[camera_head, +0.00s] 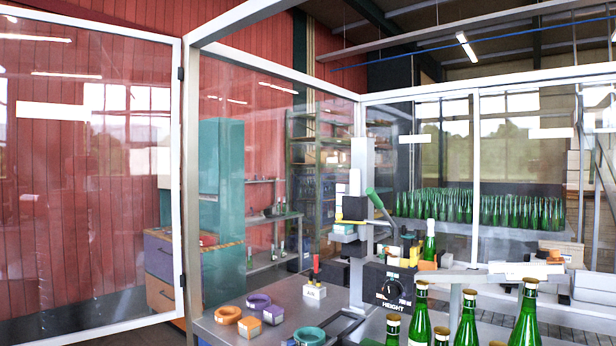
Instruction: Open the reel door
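A clear glazed door with a white frame (177,150) fills the left side of the view. It joins a white corner post (191,170) at dark hinges and stands swung out at an angle from the enclosure. I cannot tell whether this is the reel door, and no label on it names it. No other door or reel is clearly visible on the machine (359,180) inside the enclosure. Neither of my grippers shows.
A metal worktop (245,332) holds orange, purple and teal rings (310,336) and small blocks. A control box (388,288) marked HEIGHT has a black knob. Green bottles (467,325) stand at the front right, and many more (480,208) stand behind glass.

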